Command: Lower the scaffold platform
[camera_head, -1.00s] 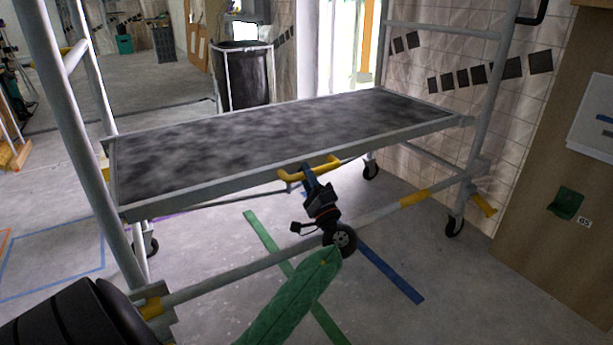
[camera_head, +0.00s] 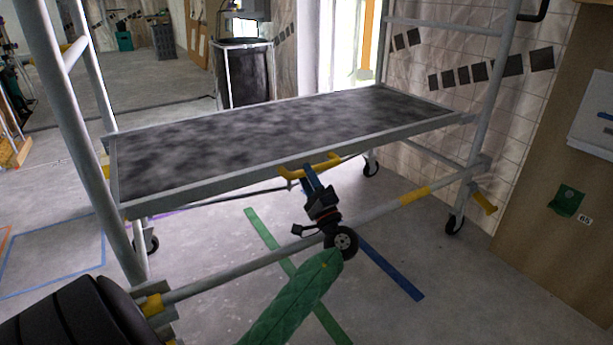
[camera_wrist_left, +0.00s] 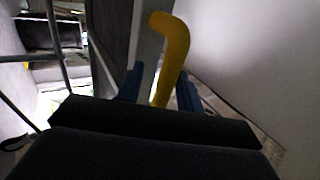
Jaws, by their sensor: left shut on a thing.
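The scaffold platform (camera_head: 230,145) is a dark, mottled deck in a grey metal frame. It sits level between the scaffold's end uprights, above the lower rail. A yellow handle (camera_head: 331,162) is fixed at the middle of its front edge. My left gripper (camera_head: 309,176) is shut on the left part of this handle from below, with its green-sleeved arm beneath. In the left wrist view, the yellow handle (camera_wrist_left: 172,55) stands between the blue fingers of the left gripper (camera_wrist_left: 160,88). The fingertips are partly hidden there. My right gripper is not in view.
The scaffold's lower rail (camera_head: 235,266) runs behind my left arm, and its castors (camera_head: 454,225) stand on the floor. A tiled wall (camera_head: 520,115) and wooden panel (camera_head: 550,220) close the right side. A dark bin (camera_head: 247,75) stands behind. Floor under the platform is clear except for tape.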

